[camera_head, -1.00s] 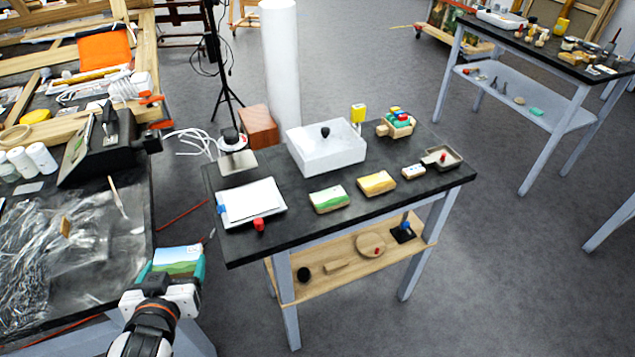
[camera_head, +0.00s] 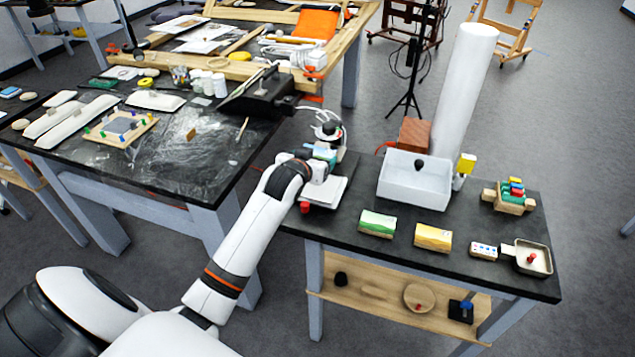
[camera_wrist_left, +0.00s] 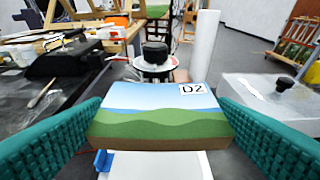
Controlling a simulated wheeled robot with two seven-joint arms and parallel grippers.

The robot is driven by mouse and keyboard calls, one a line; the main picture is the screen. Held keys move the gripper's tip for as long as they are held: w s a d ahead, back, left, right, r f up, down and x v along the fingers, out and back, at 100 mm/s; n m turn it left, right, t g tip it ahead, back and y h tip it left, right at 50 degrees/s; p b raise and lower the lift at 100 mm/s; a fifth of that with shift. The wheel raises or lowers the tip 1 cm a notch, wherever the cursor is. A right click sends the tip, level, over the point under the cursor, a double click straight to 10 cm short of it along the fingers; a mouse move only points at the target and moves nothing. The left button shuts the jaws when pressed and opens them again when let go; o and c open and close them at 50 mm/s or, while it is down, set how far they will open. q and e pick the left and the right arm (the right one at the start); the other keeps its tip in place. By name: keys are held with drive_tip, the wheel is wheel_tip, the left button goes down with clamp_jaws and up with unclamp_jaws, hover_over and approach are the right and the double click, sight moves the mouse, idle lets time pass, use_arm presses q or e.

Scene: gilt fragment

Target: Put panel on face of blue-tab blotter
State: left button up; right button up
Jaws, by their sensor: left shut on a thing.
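The panel (camera_wrist_left: 150,128) is a small block with a painted landscape of blue sky and green hills, labelled D2. My left gripper (camera_head: 324,152) is shut on it, with teal finger pads on both sides in the left wrist view. The blotter (camera_head: 327,191) is a white pad near the left end of the dark table, partly hidden by my gripper in the head view. The panel appears above the blotter; contact cannot be told.
A red knob (camera_head: 304,207) sits at the blotter's front edge. A green block (camera_head: 377,223), a yellow block (camera_head: 433,237) and a tray (camera_head: 533,257) stand along the front. A white box (camera_head: 414,181) and a dark-topped round device (camera_head: 328,130) stand behind.

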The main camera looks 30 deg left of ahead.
use_arm(q)
hover_over(313, 192)
wheel_tip(313, 192, down, 5)
drive_tip(key=shift+a+f, duration=0.1)
drive_tip(key=shift+a, duration=0.05)
drive_tip(key=shift+f+p, duration=0.35)
drive_tip(key=shift+f, duration=1.9)
drive_tip(key=shift+f, duration=0.15)
drive_tip(key=o, duration=0.9)
drive_tip(key=shift+o, duration=0.2)
drive_tip(key=shift+r, duration=0.2)
drive_tip(key=v, duration=1.2)
drive_tip(key=shift+b, duration=0.3)
